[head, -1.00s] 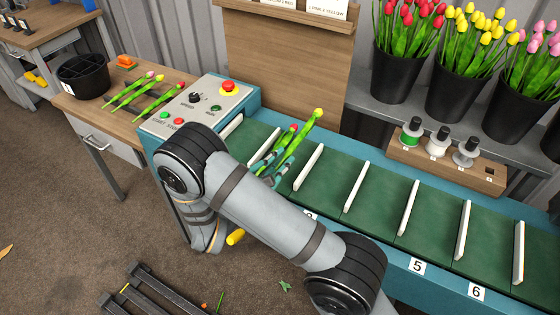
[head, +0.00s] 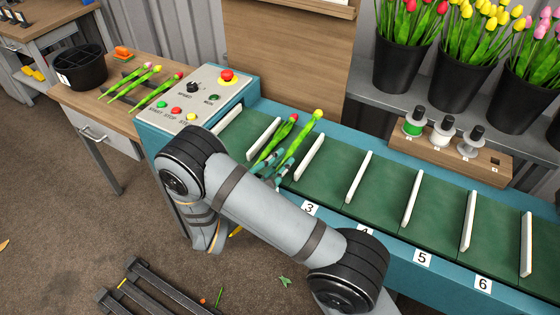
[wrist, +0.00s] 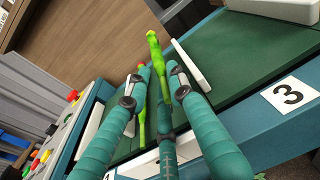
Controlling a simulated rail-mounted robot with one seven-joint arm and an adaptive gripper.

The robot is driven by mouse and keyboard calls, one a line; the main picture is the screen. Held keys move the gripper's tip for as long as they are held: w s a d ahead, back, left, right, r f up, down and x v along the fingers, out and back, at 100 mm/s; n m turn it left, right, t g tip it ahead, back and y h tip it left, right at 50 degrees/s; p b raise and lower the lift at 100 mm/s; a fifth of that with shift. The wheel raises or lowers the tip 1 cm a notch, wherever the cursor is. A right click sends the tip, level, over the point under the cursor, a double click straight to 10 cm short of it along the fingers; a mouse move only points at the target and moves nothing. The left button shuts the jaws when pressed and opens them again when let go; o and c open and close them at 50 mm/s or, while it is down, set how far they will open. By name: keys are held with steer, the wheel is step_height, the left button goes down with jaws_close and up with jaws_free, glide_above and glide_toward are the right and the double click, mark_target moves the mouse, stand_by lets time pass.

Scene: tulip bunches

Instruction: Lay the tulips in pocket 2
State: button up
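My gripper (head: 275,165) is over the belt with its fingers around a yellow-tipped tulip bunch (head: 305,133). In the wrist view this bunch (wrist: 155,58) runs between the fingers (wrist: 160,75), and its lower stems are hidden. It is tilted and appears slightly raised, close to the divider left of the 3 label. A red-tipped tulip bunch (head: 278,138) lies left of it, between the same two white dividers; it is partly hidden behind a finger in the wrist view. That pocket (head: 283,150) is left of pocket 3, and my arm hides its number.
White dividers (head: 308,157) stand along the green belt, with empty pockets to the right. A control panel (head: 205,100) is at the belt's left end. More tulips (head: 158,92) lie on the wooden table beside a black bucket (head: 78,68). Spools (head: 443,133) stand behind the belt.

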steer(key=o, duration=0.5)
steer(key=shift+o, duration=0.2)
steer(key=shift+s+f, duration=0.1)
step_height(320, 180, up, 8)
steer(key=p, duration=0.7)
steer(key=shift+r, duration=0.2)
steer(key=shift+f, duration=0.15)
step_height(320, 180, down, 7)
steer(key=b, duration=0.6)
